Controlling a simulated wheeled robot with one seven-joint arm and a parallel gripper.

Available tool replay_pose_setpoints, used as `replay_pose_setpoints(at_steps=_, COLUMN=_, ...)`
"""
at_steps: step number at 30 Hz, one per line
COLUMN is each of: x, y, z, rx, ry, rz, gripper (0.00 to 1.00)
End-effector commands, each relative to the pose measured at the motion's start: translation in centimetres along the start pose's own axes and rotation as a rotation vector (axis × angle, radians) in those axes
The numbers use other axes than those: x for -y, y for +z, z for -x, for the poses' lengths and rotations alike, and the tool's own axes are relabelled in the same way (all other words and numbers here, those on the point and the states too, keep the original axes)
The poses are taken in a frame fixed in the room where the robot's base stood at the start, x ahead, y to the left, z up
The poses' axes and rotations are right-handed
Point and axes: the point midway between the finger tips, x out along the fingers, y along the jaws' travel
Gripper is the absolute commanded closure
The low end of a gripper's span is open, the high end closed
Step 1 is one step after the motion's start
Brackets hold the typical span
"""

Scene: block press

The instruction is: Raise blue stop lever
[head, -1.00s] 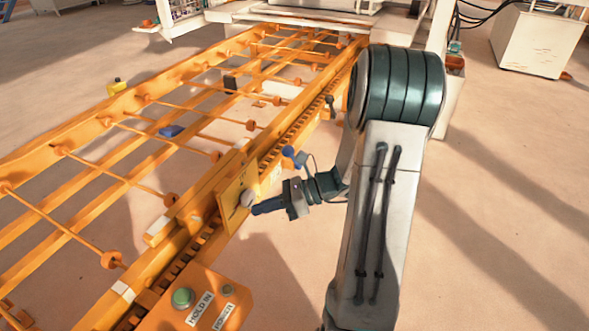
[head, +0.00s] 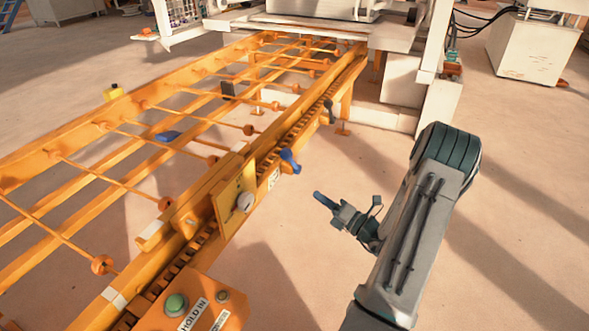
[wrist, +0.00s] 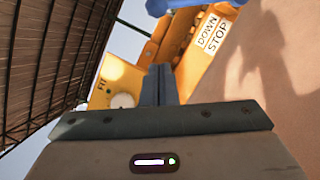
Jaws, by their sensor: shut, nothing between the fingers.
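The blue stop lever (head: 289,161) is on the right side of the orange rail, about midway along it, slanting down to the right. Part of it shows at the top edge of the wrist view (wrist: 172,4), next to a white label (wrist: 213,32) reading "DOWN STOP". My gripper (head: 318,197) is shut and empty, with its fingers pointing up and left. It is in the open to the right of the rail, apart from the lever. The shut fingers also show in the wrist view (wrist: 160,84).
A yellow plate (head: 227,203) with a white knob (head: 244,202) stands on the rail, nearer than the lever. An orange box (head: 187,305) with a green button (head: 175,304) is at the near end. A dark lever (head: 329,110) is farther along. Bare floor lies right of the rail.

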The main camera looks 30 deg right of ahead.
Motion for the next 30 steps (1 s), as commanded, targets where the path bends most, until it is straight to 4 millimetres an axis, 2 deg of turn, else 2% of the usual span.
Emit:
replay_pose_setpoints(at_steps=5, x=0.0, y=-0.1, z=-0.6, rx=-0.003, ry=0.001, rz=0.001, gripper=1.0)
replay_pose_setpoints(at_steps=8, x=0.0, y=-0.1, z=-1.8, rx=-0.004, ry=0.003, rz=0.002, gripper=1.0)
replay_pose_setpoints(at_steps=20, x=0.1, y=-0.2, z=-10.1, rx=-0.005, ry=0.004, rz=0.003, gripper=1.0)
replay_pose_setpoints(at_steps=24, x=0.0, y=1.4, z=-11.6, rx=-0.002, ry=0.003, rz=0.007, gripper=1.0)
replay_pose_setpoints(at_steps=30, x=0.0, y=2.6, z=-12.7, rx=-0.003, ry=0.001, rz=0.002, gripper=1.0)
